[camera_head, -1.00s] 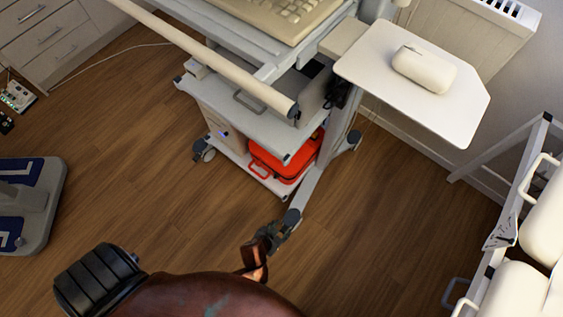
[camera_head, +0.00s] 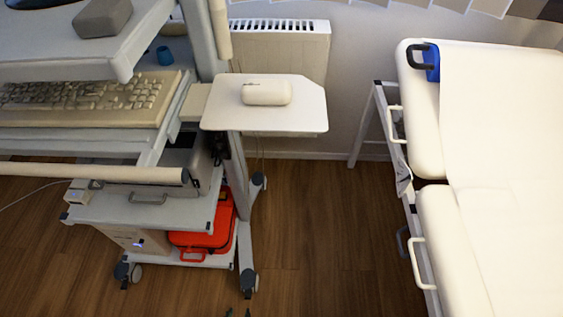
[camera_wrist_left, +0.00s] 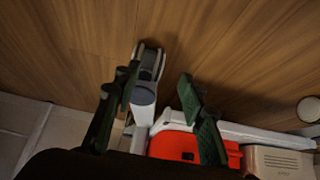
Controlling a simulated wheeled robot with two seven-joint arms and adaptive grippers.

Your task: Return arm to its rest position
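My left gripper (camera_head: 239,312) shows only as two dark fingertips at the bottom edge of the head view, in front of the cart's caster. In the left wrist view the left gripper (camera_wrist_left: 160,78) is open, with its two dark green fingers apart and nothing between them. Beyond the fingers are the cart's grey leg with its caster (camera_wrist_left: 146,94) and a red case (camera_wrist_left: 175,146). No contact with them can be made out. The rest of the left arm is out of the head view. My right gripper is in neither view.
The wheeled cart (camera_head: 150,212) carries a keyboard (camera_head: 85,97), a red case (camera_head: 207,236) and a side shelf (camera_head: 300,110) with a white rounded object (camera_head: 267,92). A padded white couch (camera_head: 424,130) stands at right. Wooden floor (camera_head: 325,230) lies clear between them.

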